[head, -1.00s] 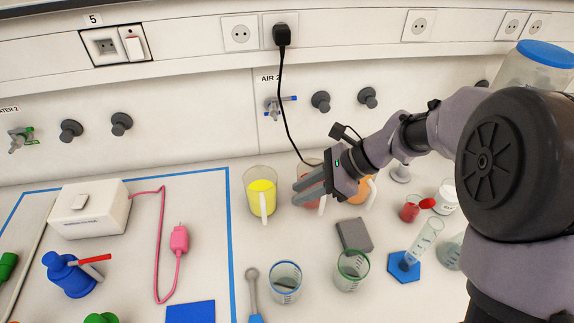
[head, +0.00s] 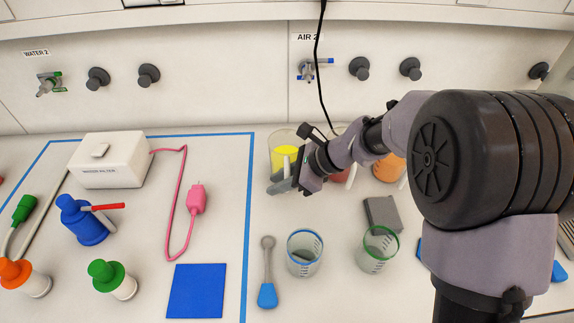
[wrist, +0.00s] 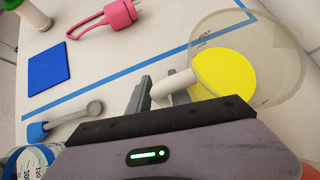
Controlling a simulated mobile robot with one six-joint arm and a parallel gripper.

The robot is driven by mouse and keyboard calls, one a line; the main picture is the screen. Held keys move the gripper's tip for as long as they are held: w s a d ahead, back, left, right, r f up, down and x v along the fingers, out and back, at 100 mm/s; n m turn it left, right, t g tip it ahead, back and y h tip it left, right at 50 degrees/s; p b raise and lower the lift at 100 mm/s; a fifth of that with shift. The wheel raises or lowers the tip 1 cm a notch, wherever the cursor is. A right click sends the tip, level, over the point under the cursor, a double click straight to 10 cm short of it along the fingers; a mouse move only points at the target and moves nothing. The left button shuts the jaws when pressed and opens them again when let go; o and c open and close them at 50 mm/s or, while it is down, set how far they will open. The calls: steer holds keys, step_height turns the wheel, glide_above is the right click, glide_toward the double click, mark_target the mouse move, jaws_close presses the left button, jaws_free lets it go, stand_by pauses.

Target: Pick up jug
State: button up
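A clear jug of yellow liquid (head: 286,160) stands upright on the bench below the AIR 2 tap. Its round rim and yellow contents fill the upper right of the wrist view (wrist: 225,72), and its pale handle points toward my gripper. My gripper (head: 284,186) is at the handle side of the jug, partly covering the handle in the head view. In the wrist view the two grey fingers (wrist: 160,97) stand apart, one on each side of the handle. I see no firm closing on it. A red-filled jug (head: 338,172) and an orange-filled jug (head: 388,168) stand right of it, partly hidden by my arm.
Two beakers, blue-rimmed (head: 304,252) and green-rimmed (head: 379,250), stand in front, near a grey block (head: 382,213). A blue-ended spoon (head: 267,272) lies left of them. A black cable (head: 319,80) hangs behind. The bench just left of the jug is clear.

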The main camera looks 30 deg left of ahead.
jaws_close()
stand_by(1.3)
